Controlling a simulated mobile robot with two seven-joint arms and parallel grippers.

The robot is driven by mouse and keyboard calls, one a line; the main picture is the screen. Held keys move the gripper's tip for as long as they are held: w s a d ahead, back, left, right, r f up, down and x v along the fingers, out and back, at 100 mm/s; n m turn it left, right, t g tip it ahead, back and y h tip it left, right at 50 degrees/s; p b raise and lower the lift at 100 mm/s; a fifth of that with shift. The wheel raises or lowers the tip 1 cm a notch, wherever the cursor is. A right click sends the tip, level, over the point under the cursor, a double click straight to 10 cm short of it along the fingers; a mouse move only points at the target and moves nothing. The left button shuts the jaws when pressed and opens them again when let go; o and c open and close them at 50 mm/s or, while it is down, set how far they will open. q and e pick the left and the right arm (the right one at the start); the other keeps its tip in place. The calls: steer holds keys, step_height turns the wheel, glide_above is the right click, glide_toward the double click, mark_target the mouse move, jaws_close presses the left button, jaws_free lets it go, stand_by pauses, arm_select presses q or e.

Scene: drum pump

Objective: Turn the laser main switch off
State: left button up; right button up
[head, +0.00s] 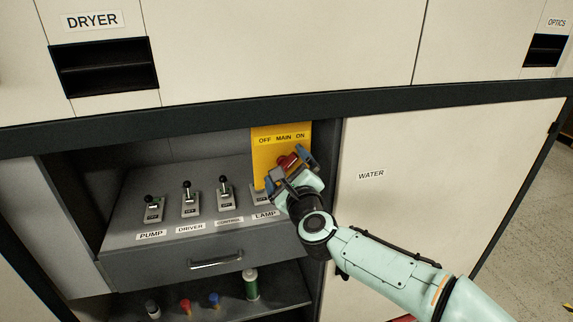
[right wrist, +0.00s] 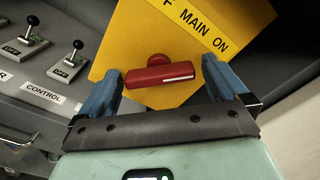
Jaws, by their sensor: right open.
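The main switch is a red bar handle with a round red hub (right wrist: 160,72) on a yellow panel (head: 265,160) lettered OFF MAIN ON. In the right wrist view the bar lies nearly level, and a white stripe marks its right half, on the side of the ON label (right wrist: 220,44). In the head view the handle (head: 288,161) is partly hidden by my gripper. My right gripper (right wrist: 162,82) is open, with one blue finger off each end of the bar; I see no clear contact. My left gripper is not in view.
Left of the panel, a grey console (head: 215,172) carries several small black-knobbed levers labelled PUMP, DRIVER, CONTROL and LAMP. A drawer handle (head: 216,262) is below. A WATER cabinet door (head: 430,150) is right. Small bottles stand on the lower shelf (head: 275,292).

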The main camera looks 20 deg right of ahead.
steer(key=shift+w, duration=0.35)
steer(key=c, duration=1)
steer(key=shift+o, duration=0.2)
